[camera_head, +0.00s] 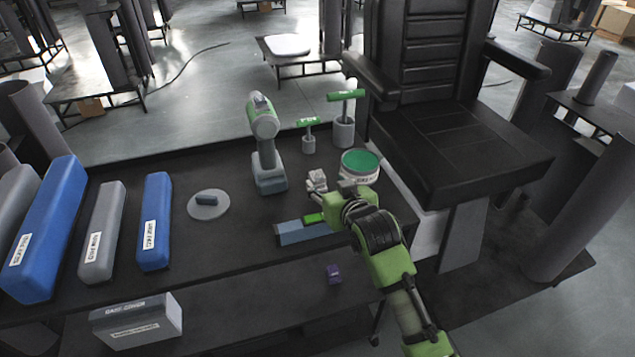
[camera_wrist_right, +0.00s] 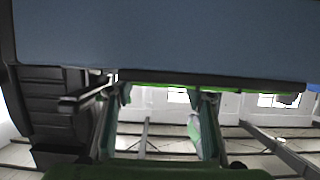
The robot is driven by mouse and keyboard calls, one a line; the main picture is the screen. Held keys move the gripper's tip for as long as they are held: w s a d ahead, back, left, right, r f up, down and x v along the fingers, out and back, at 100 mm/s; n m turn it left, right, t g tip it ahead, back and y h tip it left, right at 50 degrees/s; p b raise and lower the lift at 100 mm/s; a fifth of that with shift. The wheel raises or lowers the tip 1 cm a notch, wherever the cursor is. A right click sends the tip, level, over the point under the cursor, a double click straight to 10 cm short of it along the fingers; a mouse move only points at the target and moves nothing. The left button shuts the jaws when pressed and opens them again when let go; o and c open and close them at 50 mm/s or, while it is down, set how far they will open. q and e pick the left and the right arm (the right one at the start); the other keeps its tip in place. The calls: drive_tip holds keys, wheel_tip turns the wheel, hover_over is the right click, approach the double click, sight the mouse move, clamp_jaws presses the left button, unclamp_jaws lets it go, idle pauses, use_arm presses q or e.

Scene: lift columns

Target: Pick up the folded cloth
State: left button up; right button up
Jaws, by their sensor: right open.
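A flat blue-grey slab (camera_head: 303,233) lies on the dark tabletop near its front edge in the head view; it looks like the folded cloth, though I cannot be sure. A small green piece (camera_head: 314,218) shows at its back edge. My left gripper is out of view.
A green-topped tub (camera_head: 361,165) stands beside my right gripper. A grey-green drill (camera_head: 267,160) and two green-handled tools (camera_head: 309,138) stand behind. A pale disc (camera_head: 207,211) carries a small blue piece. Blue and grey blocks (camera_head: 155,220) line the left. A black seat (camera_head: 450,150) blocks the right.

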sight(319, 178)
drive_tip(key=shift+a+x, duration=0.2)
drive_tip(key=shift+x, duration=2.5)
drive_tip(key=shift+s+f, duration=0.1)
drive_tip(key=c, duration=1.2)
